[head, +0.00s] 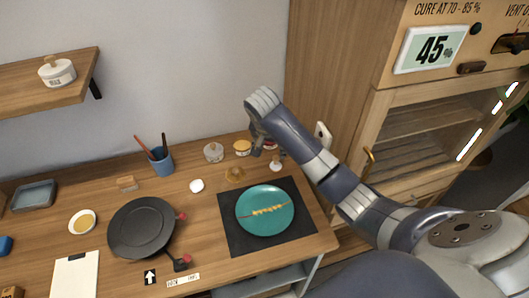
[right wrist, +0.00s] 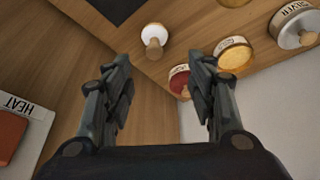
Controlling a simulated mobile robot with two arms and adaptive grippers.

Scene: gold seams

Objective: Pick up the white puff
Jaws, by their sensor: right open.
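The white puff (head: 277,166), a round white pad with a short wooden handle, stands on the wooden table near the back right, behind the black mat. My right gripper (head: 259,150) hangs over the back right of the table, just left of the puff in the head view. In the right wrist view my right gripper (right wrist: 160,62) is open, with nothing between its fingers. My left gripper is out of view.
A red-lidded jar (right wrist: 180,80) and a gold-lidded jar (right wrist: 234,53) stand close by the right finger. A labelled jar (right wrist: 297,25) stands farther right. A teal plate (head: 265,210) sits on the black mat (head: 233,238). The wooden cabinet (head: 330,60) rises at the right.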

